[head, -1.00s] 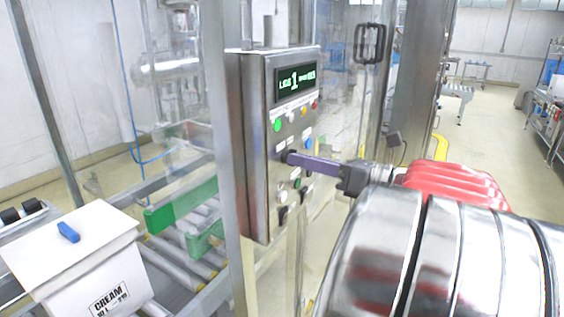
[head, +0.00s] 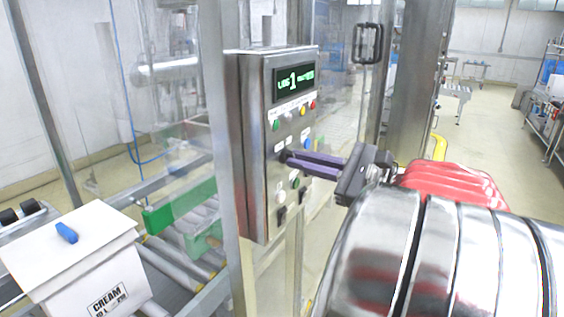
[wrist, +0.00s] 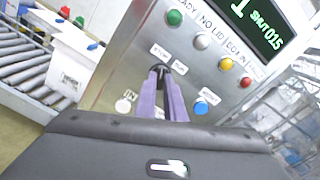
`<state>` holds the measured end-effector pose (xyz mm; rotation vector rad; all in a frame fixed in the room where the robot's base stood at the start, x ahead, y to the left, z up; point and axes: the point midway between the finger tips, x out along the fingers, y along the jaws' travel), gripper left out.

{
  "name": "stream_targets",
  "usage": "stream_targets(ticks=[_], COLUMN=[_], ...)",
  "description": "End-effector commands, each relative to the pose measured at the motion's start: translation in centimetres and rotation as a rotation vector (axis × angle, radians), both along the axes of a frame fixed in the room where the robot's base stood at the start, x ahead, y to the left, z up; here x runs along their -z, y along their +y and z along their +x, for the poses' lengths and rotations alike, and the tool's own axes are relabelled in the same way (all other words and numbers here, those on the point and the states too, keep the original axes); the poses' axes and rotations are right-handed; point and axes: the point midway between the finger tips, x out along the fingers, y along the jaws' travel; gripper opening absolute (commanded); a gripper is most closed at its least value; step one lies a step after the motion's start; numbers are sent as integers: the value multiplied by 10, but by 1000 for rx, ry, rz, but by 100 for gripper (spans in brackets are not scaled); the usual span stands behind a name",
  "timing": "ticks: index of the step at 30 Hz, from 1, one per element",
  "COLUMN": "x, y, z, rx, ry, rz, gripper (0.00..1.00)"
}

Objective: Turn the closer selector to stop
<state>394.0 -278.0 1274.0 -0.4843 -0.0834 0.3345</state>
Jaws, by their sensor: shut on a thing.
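The closer selector (head: 284,156) is a dark knob on the front of the grey control box, under small white labels. In the wrist view the selector (wrist: 158,68) shows between the fingertips, below labels that seem to read STOP and RUN. My gripper (head: 289,157), with two purple fingers, is shut on it; the fingertips show at the panel in the wrist view (wrist: 160,72). The fingers hide most of the knob, so its exact pointing is hard to tell.
The control box (head: 255,150) carries a lit display (head: 295,81), several coloured lamps, a blue button (head: 308,144) and more controls below. A white CREAM carton (head: 95,285) stands at left. Clear panels and a metal post surround the box.

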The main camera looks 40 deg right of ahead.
Motion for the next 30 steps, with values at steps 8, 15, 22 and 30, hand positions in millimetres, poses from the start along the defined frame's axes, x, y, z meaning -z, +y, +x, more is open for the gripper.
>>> stream_targets(ticks=[8, 15, 22, 30], x=[1, 1, 1, 0], y=[1, 1, 1, 1], z=[0, 0, 0, 0], rx=[-3, -4, -4, -2], ry=[-16, -16, -16, -16], rz=[-46, -48, -47, -46], gripper=[0, 0, 20, 28])
